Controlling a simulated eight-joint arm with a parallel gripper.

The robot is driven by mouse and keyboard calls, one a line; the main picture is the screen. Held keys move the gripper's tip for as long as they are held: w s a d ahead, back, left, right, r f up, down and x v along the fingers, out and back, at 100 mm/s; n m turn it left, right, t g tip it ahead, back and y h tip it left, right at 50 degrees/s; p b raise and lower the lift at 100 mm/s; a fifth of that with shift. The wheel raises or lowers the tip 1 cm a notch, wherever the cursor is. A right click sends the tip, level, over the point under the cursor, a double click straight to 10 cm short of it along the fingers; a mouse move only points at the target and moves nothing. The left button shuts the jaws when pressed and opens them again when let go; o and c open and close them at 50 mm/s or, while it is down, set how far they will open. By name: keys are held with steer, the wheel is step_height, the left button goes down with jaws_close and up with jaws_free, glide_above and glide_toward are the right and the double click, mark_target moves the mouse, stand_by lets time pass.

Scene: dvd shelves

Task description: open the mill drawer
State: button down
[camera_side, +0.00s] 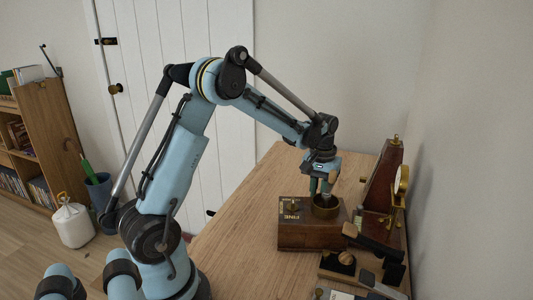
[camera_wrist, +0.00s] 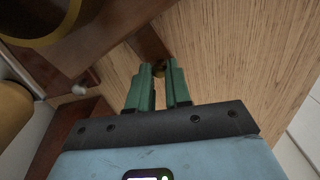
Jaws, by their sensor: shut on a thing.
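The mill (camera_side: 305,238) is a dark wooden box with a brass bowl (camera_side: 326,207) on top, standing on the wooden table. In the wrist view the mill's dark wood (camera_wrist: 105,30) fills the upper left, with the brass bowl's rim (camera_wrist: 62,32) at the corner. The drawer front (camera_wrist: 148,42) shows as a brown strip with a small brass knob (camera_wrist: 159,71). My gripper (camera_wrist: 161,76) has its green fingers shut on the knob. In the side view my gripper (camera_side: 321,186) is behind the mill, its fingertips hidden. I cannot tell how far out the drawer is.
A dark pyramid-shaped wooden case (camera_side: 383,180) and a brass instrument (camera_side: 402,182) stand to the right of the mill. Dark wooden items and a box (camera_side: 345,263) crowd the table's front right. The table (camera_side: 245,225) left of the mill is clear.

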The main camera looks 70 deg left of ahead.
steer(key=w+a, duration=0.1)
steer(key=a, duration=0.1)
steer(key=w+a, duration=0.2)
steer(key=a, duration=0.1)
steer(key=shift+a, duration=0.3)
steer(key=c, duration=1.1)
jaws_free()
step_height(320, 180, up, 12)
steer(key=shift+r, duration=0.1)
